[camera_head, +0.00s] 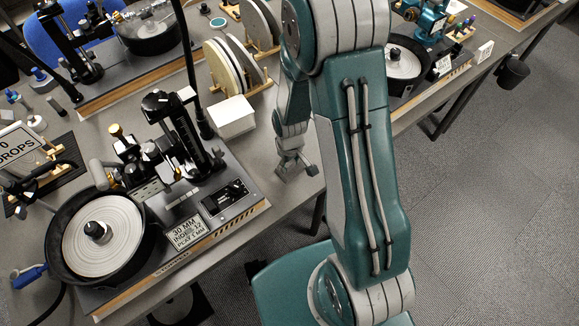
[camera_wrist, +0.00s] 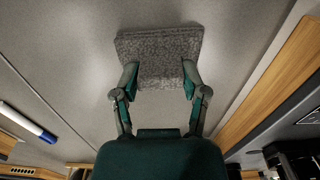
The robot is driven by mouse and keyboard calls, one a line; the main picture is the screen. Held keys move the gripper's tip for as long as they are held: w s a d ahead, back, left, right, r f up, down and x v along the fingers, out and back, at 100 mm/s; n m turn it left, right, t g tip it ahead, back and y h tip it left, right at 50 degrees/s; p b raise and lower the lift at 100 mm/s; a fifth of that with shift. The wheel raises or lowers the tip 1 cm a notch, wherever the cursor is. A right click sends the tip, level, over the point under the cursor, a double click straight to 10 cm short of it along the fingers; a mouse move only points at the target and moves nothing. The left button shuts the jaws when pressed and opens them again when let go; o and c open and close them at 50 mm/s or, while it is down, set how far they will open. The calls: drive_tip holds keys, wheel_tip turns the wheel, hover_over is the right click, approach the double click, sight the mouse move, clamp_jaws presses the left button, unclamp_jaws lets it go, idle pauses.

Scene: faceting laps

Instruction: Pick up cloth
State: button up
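Whether the fingertips touch the cloth I cannot tell. In the camera_head view my gripper (camera_head: 296,168) points down low over the table near its front edge. The cloth there is hard to make out under the fingers.
A faceting machine with a round lap (camera_head: 102,238) and a sign stands left of my gripper. A white block (camera_head: 232,117) and a rack of discs (camera_head: 235,65) are behind it. A blue-capped marker (camera_wrist: 28,122) lies at left in the wrist view. Open carpet (camera_head: 490,190) is at right.

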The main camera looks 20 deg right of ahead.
drive_tip(key=shift+c, duration=1.2)
